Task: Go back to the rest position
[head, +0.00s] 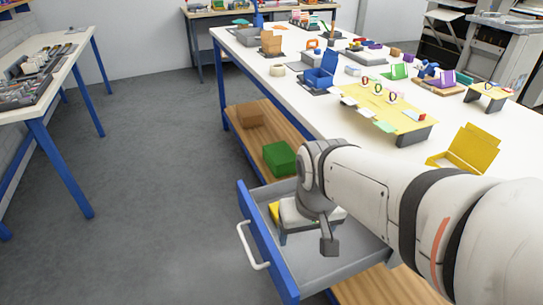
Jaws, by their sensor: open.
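My gripper (306,240) hangs at the end of my arm over the open drawer, with its fingers apart. No object shows between the fingers. The drawer (350,262) is pulled out from under the long white table, with a blue front and a white handle (252,246). A yellow thing (273,212) shows in the drawer behind my gripper and is mostly hidden. My arm covers part of the drawer and the table's near edge.
The long white table (480,135) holds several small items, including a yellow open box (468,150) close to my arm and a blue open box (320,76). A green box (279,158) stands on the wooden lower shelf (258,120). Grey floor at left is clear up to another bench (50,50).

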